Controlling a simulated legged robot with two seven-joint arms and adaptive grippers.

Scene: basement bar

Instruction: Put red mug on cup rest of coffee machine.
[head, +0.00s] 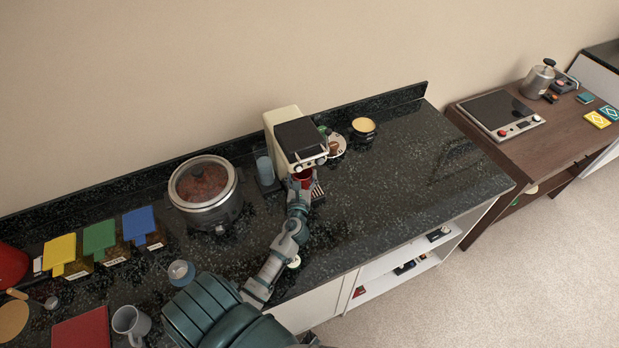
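The coffee machine (271,119), cream with a dark top, stands near the back of the dark stone counter. The red mug (304,176) shows as a small red patch just under the machine's front, over or on the cup rest; I cannot tell if it touches. A striped part of the cup rest (318,193) shows to the right of my gripper. My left gripper (301,186) reaches up to the mug from the front and hides most of it. Its fingers are too small and covered to show whether they are closed on the mug. My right gripper is not in view.
A glass-lidded cooker (203,188) stands left of the machine, beside a bluish cup (264,170). A grey mug (131,322) stands at the front left. The counter's right part is clear.

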